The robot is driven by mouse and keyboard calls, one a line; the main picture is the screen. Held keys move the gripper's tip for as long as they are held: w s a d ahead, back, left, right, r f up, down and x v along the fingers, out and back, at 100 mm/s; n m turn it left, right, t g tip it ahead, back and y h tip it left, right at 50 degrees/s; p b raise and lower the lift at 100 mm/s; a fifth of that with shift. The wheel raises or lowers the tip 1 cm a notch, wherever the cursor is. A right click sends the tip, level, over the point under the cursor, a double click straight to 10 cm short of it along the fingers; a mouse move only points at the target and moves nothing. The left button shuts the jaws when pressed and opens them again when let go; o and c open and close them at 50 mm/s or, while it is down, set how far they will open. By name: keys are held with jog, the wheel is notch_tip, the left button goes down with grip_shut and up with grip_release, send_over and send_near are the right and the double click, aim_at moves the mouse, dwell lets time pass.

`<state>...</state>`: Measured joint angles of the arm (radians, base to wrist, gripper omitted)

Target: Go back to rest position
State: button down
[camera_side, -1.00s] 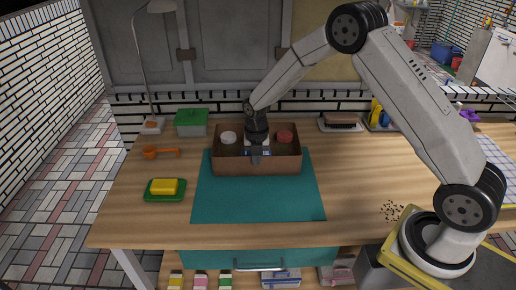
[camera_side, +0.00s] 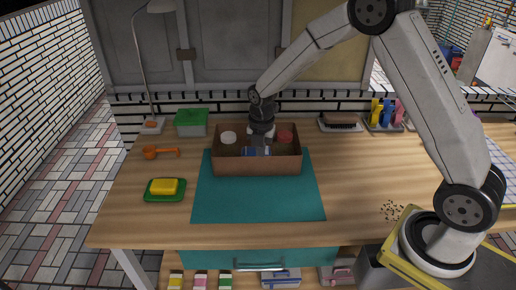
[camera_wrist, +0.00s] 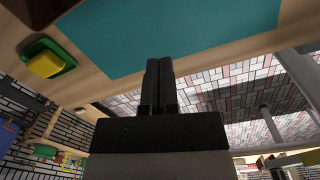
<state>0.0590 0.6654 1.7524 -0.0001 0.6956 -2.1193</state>
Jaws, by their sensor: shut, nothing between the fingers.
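My gripper (camera_side: 256,149) hangs over the brown open box (camera_side: 256,167) in the side view. In the wrist view my gripper (camera_wrist: 158,66) has its two dark fingers together with nothing between them. The box holds a white round item (camera_side: 228,137), a red round item (camera_side: 286,136) and a blue and white item (camera_side: 262,151) partly hidden behind my gripper. The box stands at the back edge of a teal mat (camera_side: 258,200).
A yellow block on a green dish (camera_side: 165,198) lies left of the mat. An orange scoop (camera_side: 152,153), a green-lidded container (camera_side: 191,129) and a lamp (camera_side: 140,60) stand at the back left. A brush (camera_side: 340,121) lies at the back right. The wood table's right side is mostly clear.

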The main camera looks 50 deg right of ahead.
jog(key=s+a+r+m+t, duration=0.1)
jog(key=s+r+m, duration=0.1)
jog(key=s+m, duration=0.7)
jog(key=s+a+r+m+t, duration=0.1)
jog(key=s+r+m, duration=0.2)
jog(key=s+m, duration=0.7)
jog(key=shift+a+r+m, duration=0.35)
jog(key=shift+a+m, duration=0.05)
jog(key=shift+m, duration=1.9)
